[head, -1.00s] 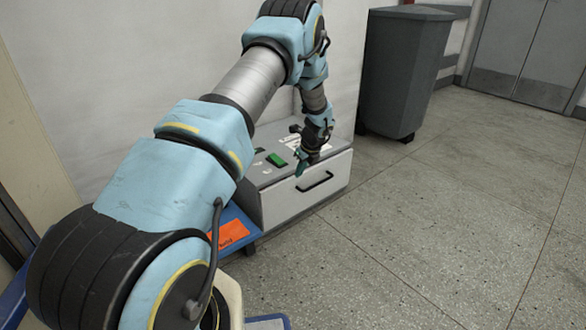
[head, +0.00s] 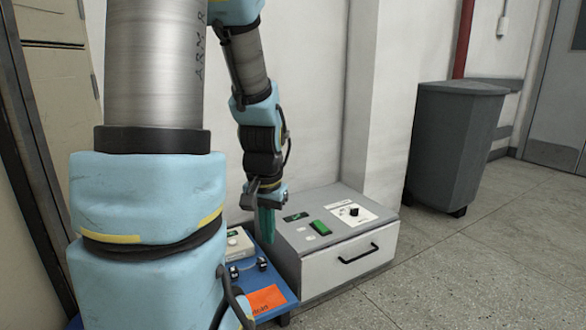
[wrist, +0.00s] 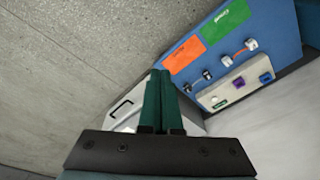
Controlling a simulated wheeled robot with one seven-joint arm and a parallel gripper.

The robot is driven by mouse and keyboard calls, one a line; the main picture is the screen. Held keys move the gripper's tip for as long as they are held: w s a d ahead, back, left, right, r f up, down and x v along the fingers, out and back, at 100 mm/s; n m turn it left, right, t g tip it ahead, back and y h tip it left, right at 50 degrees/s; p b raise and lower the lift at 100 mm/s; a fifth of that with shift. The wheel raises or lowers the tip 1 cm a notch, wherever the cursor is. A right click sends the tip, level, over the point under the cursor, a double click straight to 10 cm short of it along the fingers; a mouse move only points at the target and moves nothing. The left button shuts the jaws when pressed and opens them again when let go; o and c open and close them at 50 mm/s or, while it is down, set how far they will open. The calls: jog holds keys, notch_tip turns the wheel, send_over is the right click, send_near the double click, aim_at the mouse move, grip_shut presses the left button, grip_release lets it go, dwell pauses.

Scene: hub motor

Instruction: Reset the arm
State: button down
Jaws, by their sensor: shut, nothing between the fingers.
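My gripper (head: 266,222) has green fingers and points down in the head view, in front of the left end of a grey control box. My gripper also shows in the wrist view (wrist: 158,90), with its two green fingers together and nothing between them. My blue and silver arm fills the left of the head view and hides part of what lies behind it.
The grey box (head: 335,275) has a green switch, a black knob and a drawer handle. Left of it lies a blue board (wrist: 275,25) with orange and green labels, connectors and a pale module (wrist: 240,85). A grey bin (head: 455,150) stands right; floor in front is clear.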

jog(key=s+a+n, duration=0.2)
jog(key=s+n, duration=0.1)
jog(key=s, duration=0.2)
notch_tip(320, 180, up, 36)
jog(key=p, duration=3.5)
jog(key=shift+w+d, duration=0.35)
jog(key=shift+w, duration=0.05)
jog(key=shift+f, duration=0.1)
